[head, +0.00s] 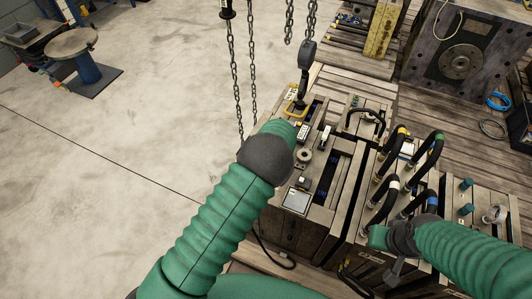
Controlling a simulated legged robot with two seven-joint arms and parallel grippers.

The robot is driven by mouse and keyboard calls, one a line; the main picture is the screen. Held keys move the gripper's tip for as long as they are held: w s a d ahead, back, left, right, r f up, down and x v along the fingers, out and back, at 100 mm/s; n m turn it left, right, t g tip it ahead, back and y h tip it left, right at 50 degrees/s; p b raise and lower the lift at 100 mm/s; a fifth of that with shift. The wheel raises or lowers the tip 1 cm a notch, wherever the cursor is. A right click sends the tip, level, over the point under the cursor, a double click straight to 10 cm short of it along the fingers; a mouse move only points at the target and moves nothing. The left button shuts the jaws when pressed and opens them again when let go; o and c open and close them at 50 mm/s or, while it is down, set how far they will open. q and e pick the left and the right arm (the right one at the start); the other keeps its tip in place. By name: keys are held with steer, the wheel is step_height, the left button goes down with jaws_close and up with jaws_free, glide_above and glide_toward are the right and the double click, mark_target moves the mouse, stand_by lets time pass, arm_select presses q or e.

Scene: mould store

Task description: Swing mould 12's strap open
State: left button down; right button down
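A grey steel mould (318,207) stands below me in the middle, with a dark slot and a pale square plate on its top. A small pale bar (325,137) lies across its upper part; I cannot tell whether it is the strap. No number 12 is readable. My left arm reaches over the mould's left edge, and its gripper is hidden behind the arm. My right arm bends over the hosed blocks at the lower right; I cannot make out its gripper. A small dark piece below its elbow is unclear.
Black looped hoses (385,165) rise on the right. A large mould half (462,55) stands at back right.

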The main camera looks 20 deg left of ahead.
arm_select(q)
steer(key=shift+s+a+f, duration=0.15)
steer(key=shift+s, duration=0.1)
steer(key=c, duration=1.6)
jaws_free()
steer(key=o, duration=0.4)
steer(key=shift+w, duration=0.1)
steer(key=shift+c, duration=0.2)
steer(key=shift+r+p, duration=0.4)
steer(key=shift+r, duration=0.15)
steer(key=p+v, duration=0.9)
steer(key=v, duration=0.2)
